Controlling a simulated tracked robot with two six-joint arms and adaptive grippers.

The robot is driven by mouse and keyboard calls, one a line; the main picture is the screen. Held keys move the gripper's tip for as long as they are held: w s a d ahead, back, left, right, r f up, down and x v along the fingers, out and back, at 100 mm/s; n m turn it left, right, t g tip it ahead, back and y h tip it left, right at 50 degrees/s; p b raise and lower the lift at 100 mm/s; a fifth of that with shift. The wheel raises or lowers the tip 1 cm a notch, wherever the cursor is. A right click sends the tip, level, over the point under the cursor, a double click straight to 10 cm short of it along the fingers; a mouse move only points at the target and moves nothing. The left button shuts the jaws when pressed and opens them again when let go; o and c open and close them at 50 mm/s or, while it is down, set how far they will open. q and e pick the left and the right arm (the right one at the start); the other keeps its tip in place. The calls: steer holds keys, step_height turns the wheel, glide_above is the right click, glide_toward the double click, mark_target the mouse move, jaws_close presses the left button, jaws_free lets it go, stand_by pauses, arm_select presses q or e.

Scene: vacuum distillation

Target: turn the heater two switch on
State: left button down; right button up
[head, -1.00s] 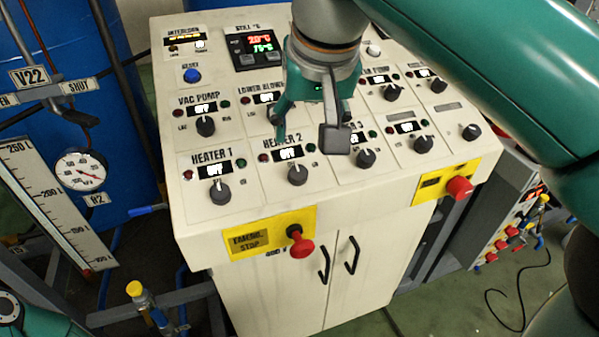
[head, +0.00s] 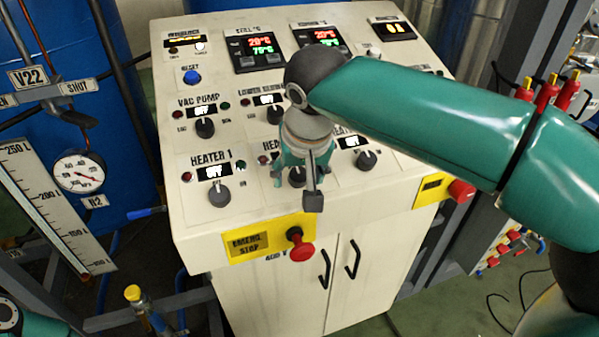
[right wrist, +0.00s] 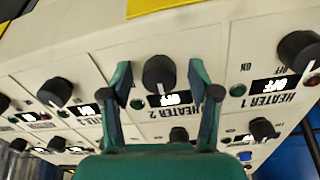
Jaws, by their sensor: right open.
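The heater two switch is a dark round knob (right wrist: 158,74) under a lit OFF display (right wrist: 170,99) and the HEATER 2 label, upside down in the right wrist view. In the head view the knob (head: 297,180) is partly hidden by my right gripper (head: 294,187). The right gripper (right wrist: 161,72) is open, pointing down at the sloped panel, one finger on each side of the knob. The wrist view shows a gap between knob and fingers; I cannot tell how far the tips are above the panel. My left gripper is out of view.
The heater 1 knob (head: 219,193) and heater 3 knob (head: 365,160) flank it on the cream panel. A red emergency stop (head: 300,248) sits on the yellow plate at the front edge. The vacuum pump knob (head: 204,127) is behind heater 1.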

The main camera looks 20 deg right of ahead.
steer(key=c, duration=1.2)
steer(key=shift+o, duration=0.2)
steer(key=shift+m, duration=0.4)
steer(key=shift+m+b, duration=0.4)
steer(key=shift+m, duration=0.5)
steer(key=m, duration=0.3)
steer(key=shift+m+b, duration=0.3)
steer(key=shift+b, duration=0.1)
steer(key=m, duration=0.5)
steer(key=shift+w+m+g+b, duration=0.1)
steer(key=shift+m+g+b, duration=0.2)
steer(key=shift+b, duration=0.1)
